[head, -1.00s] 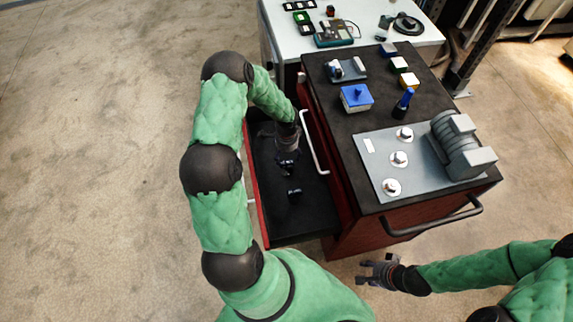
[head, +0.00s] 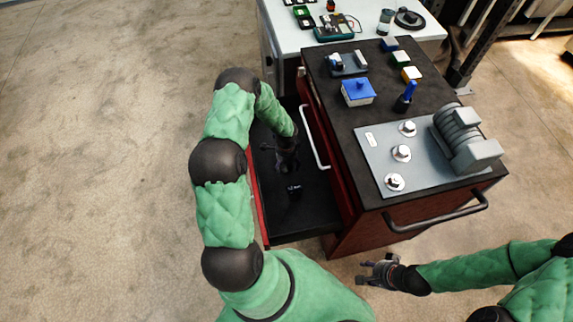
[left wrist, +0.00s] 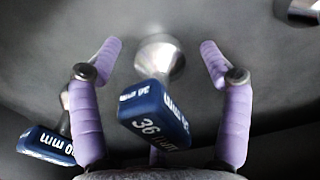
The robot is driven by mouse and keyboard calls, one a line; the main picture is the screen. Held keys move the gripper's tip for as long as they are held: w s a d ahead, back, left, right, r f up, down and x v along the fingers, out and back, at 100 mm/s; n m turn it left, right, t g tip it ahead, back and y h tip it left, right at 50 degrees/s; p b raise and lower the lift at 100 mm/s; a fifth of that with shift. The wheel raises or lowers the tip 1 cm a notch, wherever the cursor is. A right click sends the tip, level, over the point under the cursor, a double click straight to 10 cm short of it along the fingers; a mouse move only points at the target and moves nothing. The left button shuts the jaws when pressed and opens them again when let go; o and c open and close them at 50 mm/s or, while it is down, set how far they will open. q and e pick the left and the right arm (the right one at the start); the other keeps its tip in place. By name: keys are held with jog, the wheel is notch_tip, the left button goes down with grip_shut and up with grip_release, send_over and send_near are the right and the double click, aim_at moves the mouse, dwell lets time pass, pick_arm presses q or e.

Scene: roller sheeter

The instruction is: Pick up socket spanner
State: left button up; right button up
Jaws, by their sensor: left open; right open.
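A socket spanner (left wrist: 155,115) with a blue block marked 36 mm and a silver round end lies between the fingers of my left gripper (left wrist: 160,47) in the left wrist view. The gripper is open and not closed on it. A second blue piece (left wrist: 45,145), its marking partly cut off, lies left of the left finger. In the head view my left gripper (head: 287,167) is down in the open drawer (head: 300,225), and a dark blue spanner (head: 294,190) shows just in front of it. My right gripper (head: 372,273) is open and empty beside the cabinet.
The drawer's front (head: 262,215) and the cabinet handle (head: 315,138) flank my left arm. The cabinet top holds a roller device (head: 465,140), a blue-lidded box (head: 358,92) and a grey plate (head: 385,150).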

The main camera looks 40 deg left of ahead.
pick_arm(q)
jog(key=c, duration=1.3)
jog(key=shift+c, duration=0.2)
jog(key=shift+r, duration=0.1)
jog(key=shift+r, duration=0.45)
notch_tip(320, 180, up, 2)
jog(key=shift+w+r+p, duration=0.1)
jog(key=shift+r+p, duration=0.1)
jog(key=shift+p, duration=0.55)
jog(key=s+d+r+p, duration=0.1)
jog(key=s+d+r, duration=0.7)
jog(key=s, duration=0.3)
jog(key=shift+s+d+r, duration=0.15)
jog(key=shift+d+r, duration=0.05)
jog(key=shift+r, duration=0.6)
